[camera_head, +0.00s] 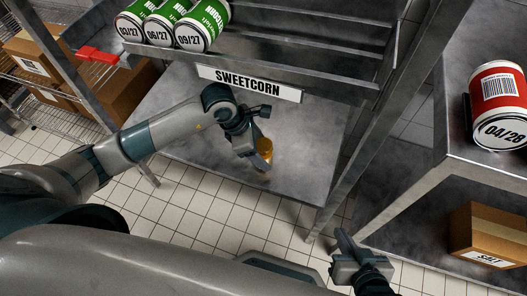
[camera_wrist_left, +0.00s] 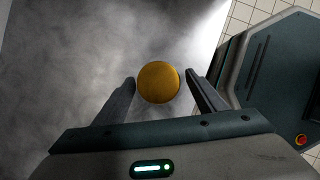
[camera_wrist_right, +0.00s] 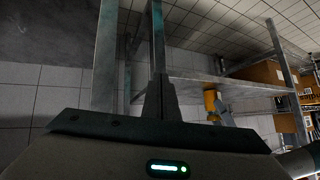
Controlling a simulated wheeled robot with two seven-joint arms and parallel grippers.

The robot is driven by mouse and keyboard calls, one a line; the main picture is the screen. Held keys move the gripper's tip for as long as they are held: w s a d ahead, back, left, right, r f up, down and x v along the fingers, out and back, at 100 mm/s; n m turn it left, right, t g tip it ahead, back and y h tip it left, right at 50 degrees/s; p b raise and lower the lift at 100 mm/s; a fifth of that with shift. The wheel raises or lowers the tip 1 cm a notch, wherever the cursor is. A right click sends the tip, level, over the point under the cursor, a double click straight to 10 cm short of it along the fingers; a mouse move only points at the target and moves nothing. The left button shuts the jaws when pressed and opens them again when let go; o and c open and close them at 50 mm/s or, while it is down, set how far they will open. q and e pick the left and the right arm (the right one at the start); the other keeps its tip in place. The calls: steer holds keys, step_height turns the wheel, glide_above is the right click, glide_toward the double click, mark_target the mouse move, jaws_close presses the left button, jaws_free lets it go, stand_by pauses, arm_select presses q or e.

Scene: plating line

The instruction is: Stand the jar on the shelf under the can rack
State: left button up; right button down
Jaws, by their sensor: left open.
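The jar (camera_head: 264,153), amber with a round yellow-orange lid, is at the grey shelf (camera_head: 200,115) under the can rack (camera_head: 300,40). It looks upright. The left wrist view shows its lid (camera_wrist_left: 158,82) from above, between the fingers. My left gripper (camera_head: 255,150) is open, with a finger on each side of the jar and small gaps to the lid. The jar (camera_wrist_right: 210,102) also shows in the right wrist view beside my left gripper. My right gripper (camera_head: 343,240) is empty, its fingers together, low at the right of the shelf.
Several green-labelled cans (camera_head: 200,25) lie in the rack above a SWEETCORN sign (camera_head: 248,83). A red clip (camera_head: 98,54) sits at its left. At right, a bench (camera_head: 450,130) holds a red can (camera_head: 498,105), with a SALT box (camera_head: 490,232) below. The shelf around the jar is clear.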

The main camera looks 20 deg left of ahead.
arm_select(q)
steer(key=v, duration=0.5)
steer(key=shift+a+r, duration=0.15)
steer(key=shift+r, duration=0.15)
steer(key=shift+s, duration=0.1)
